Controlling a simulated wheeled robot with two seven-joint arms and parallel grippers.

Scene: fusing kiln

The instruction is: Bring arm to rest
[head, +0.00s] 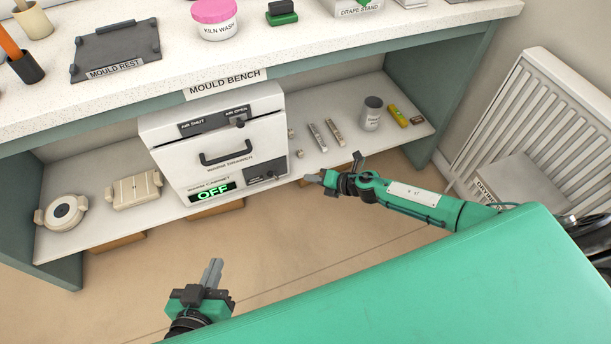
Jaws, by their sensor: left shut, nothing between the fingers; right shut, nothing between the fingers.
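My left gripper (213,270) is at the lower left, in front of the bench and above the floor. It is shut and empty, with its grey fingers together. My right gripper (314,179) reaches in from the right and points left, near the front edge of the lower shelf. It is shut with nothing in it. Its fingertips appear just right of the warm cabinet (169,158), and I cannot tell whether they touch anything. The cabinet's drawer is closed and its display reads OFF.
The mould bench top (180,60) holds a mould rest (115,48) and a pink-lidded kiln wash tub (215,20). The lower shelf (95,215) holds pale moulds (135,190) and a grey jar (371,113). A radiator (540,110) stands at the right. Floor at the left gripper is clear.

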